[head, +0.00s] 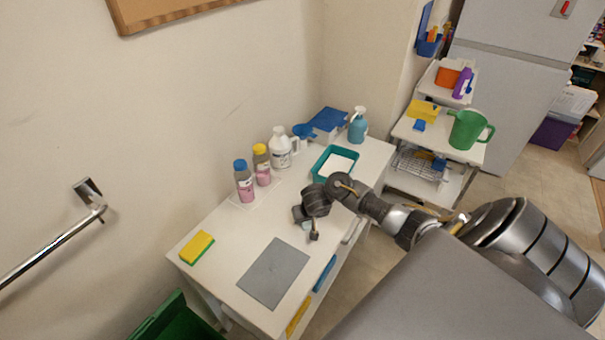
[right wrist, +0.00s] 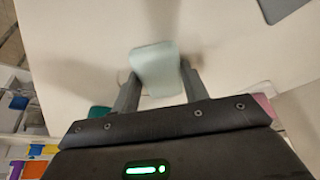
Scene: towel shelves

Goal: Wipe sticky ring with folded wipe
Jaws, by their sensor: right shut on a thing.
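My right gripper (head: 306,225) reaches over the middle of the white table (head: 222,262), near the far edge of the grey mat. In the right wrist view its two fingers (right wrist: 156,76) are shut on a pale green folded wipe (right wrist: 155,62), which sticks out past the fingertips. The wipe is close to the white tabletop; I cannot tell whether it touches. In the head view only a small pale patch of it shows beside the fingers. I cannot make out the sticky ring in either view. My left gripper is not in view.
The grey mat (head: 273,272) lies at the table's near part, a yellow-green sponge (head: 197,247) left of it. Two pink-filled bottles (head: 244,183), a white jug (head: 281,150), a teal tray (head: 318,172) and a blue pump bottle (head: 358,127) stand farther back. Shelves (head: 408,130) stand right.

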